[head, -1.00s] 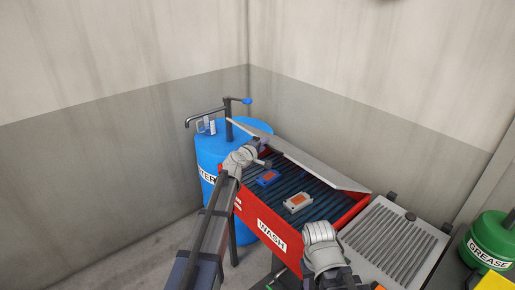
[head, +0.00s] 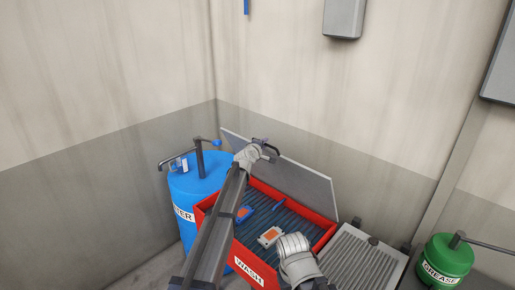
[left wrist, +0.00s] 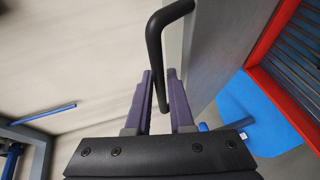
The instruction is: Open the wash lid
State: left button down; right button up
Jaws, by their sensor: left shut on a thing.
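The wash lid (head: 300,178) is a flat grey panel standing steeply raised along the back edge of the red wash box (head: 248,267), and the box's inside is exposed. My left gripper (head: 266,148) is at the lid's upper edge. In the left wrist view its purple fingers (left wrist: 160,85) are shut on the lid's black bar handle (left wrist: 160,40). My right arm shows low in the head view in front of the box, but its gripper cannot be seen.
A blue drum (head: 187,205) stands left, a grey ribbed tray (head: 360,262) right, and a green grease drum (head: 447,260) farther right.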

pick_arm(q)
jog(key=shift+w+d+r, duration=0.25)
jog(key=shift+w+d, duration=0.1)
jog(key=shift+w, duration=0.1)
jog(key=c, duration=0.9)
grip_release()
jog(key=shift+s, duration=0.1)
jog(key=shift+s, duration=0.1)
jog(key=p+v, duration=0.2)
jog(key=v, duration=0.5)
jog(key=shift+s+a+r, duration=0.1)
jog(key=shift+s, duration=0.2)
